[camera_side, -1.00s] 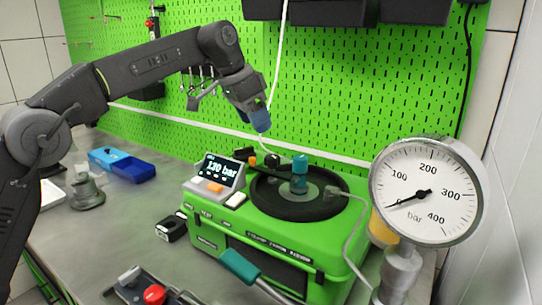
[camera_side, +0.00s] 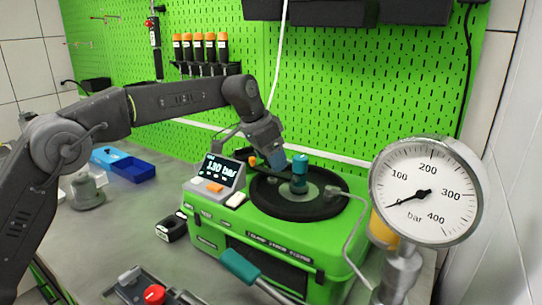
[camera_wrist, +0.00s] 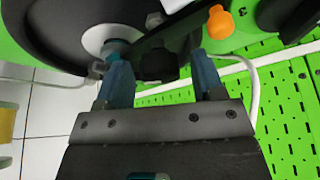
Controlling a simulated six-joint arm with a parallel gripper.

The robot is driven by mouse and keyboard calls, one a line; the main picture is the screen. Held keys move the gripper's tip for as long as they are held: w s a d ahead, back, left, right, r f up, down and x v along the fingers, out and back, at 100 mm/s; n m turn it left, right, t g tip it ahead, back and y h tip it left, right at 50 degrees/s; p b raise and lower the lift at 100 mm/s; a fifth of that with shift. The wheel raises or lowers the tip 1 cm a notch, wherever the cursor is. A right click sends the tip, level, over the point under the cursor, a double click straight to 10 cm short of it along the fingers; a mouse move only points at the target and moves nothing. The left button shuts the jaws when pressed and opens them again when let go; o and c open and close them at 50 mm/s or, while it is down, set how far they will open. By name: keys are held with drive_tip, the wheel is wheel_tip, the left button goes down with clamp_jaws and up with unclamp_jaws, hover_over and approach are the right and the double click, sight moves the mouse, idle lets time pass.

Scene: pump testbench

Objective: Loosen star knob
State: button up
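The green pump testbench (camera_side: 255,245) carries a round black plate (camera_side: 325,206) with a teal cylindrical fitting (camera_side: 299,168) at its centre. My gripper (camera_side: 275,165) is low at the back-left of this plate, pointing down beside the fitting. In the wrist view, my gripper (camera_wrist: 160,57) has two blue fingers standing apart. A dark knob, apparently the star knob (camera_wrist: 160,68), shows between them on a black bar. Gaps show on both sides of it, and I see no clear contact. In the side view the gripper hides the knob.
A pressure display (camera_side: 221,171) stands left of the plate. A large dial gauge (camera_side: 426,192) stands at the right. A teal-handled lever (camera_side: 240,266) projects in front. The green pegboard (camera_side: 350,90) is close behind. An orange knob (camera_wrist: 220,22) lies near the right finger.

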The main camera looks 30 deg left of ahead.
drive_tip(key=c, duration=0.8)
drive_tip(key=shift+c, duration=0.2)
drive_tip(key=shift+n, duration=0.3)
drive_tip(key=n, duration=0.2)
drive_tip(key=n+y, duration=0.1)
drive_tip(key=shift+d+r+n+t+y, duration=0.1)
drive_tip(key=shift+n+t+y, duration=0.2)
drive_tip(key=shift+n+t, duration=0.1)
drive_tip(key=n+y, duration=0.1)
drive_tip(key=n, duration=0.2)
drive_tip(key=shift+d+n, duration=0.1)
drive_tip(key=shift+n, duration=0.2)
drive_tip(key=n+y, duration=0.2)
drive_tip(key=n, duration=0.2)
drive_tip(key=shift+g, duration=0.3)
drive_tip(key=shift+n+g+y, duration=0.6)
drive_tip(key=shift+n, duration=1.5)
